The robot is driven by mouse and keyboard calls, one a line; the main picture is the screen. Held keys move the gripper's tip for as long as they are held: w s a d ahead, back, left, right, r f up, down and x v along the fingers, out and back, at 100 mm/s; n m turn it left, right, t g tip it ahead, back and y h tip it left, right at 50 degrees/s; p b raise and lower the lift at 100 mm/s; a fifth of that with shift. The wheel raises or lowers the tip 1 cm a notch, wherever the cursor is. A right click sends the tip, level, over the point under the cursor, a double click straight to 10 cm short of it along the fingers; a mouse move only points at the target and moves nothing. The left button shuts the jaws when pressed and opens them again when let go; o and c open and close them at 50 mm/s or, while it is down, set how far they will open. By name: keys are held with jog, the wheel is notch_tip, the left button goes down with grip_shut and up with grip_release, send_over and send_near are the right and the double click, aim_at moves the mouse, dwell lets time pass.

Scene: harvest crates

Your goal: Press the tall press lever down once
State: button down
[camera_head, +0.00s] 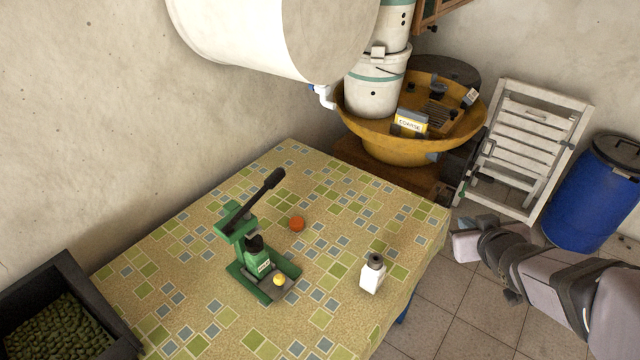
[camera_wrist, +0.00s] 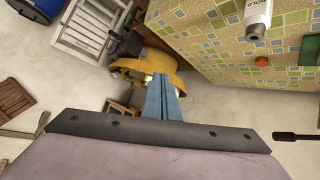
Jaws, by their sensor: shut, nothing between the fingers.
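The green press (camera_head: 258,260) stands upright on the tiled-pattern table (camera_head: 200,310). Its long lever (camera_head: 258,198) with a black grip is raised, slanting up toward the back right. A yellow ball (camera_head: 279,280) sits at the press's front. In the wrist view a black rod end at the right edge (camera_wrist: 297,136) looks like the lever's grip; the rest is cut off. My gripper (camera_wrist: 162,84) is shut and empty, its blue-grey fingers together. In the head view my arm reaches in from the right, beyond the table's right edge and well apart from the press.
A dark crate (camera_head: 62,275) is at the left. A white tank (camera_head: 265,35) overhangs the back. A yellow basin (camera_head: 395,148), a white chair (camera_head: 520,150) and a blue barrel (camera_head: 590,200) lie beyond.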

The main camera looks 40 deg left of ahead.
jog(key=s+a+r+n+y+b, duration=0.15)
jog(key=a+n+y, duration=0.3)
jog(key=a, duration=0.75)
jog(key=s+a+r+n+g+y+b, duration=0.2)
jog(key=s+a+r+n+g+y, duration=0.2)
jog(key=s+a, duration=0.9)
jog(key=a+n+g+y, duration=0.3)
jog(key=a+g, duration=0.1)
jog(key=shift+s+r+b, duration=0.2)
jog(key=shift+s+b, duration=0.05)
jog(key=shift+b, duration=0.15)
jog(key=shift+a+y, duration=0.2)
jog(key=shift+y, duration=0.05)
jog(key=w+a+f+p, duration=0.2)
jog(key=a+f+p, duration=0.2)
jog(key=a, duration=0.6)
jog(key=shift+a+p, duration=0.25)
jog(key=shift+p, duration=0.55)
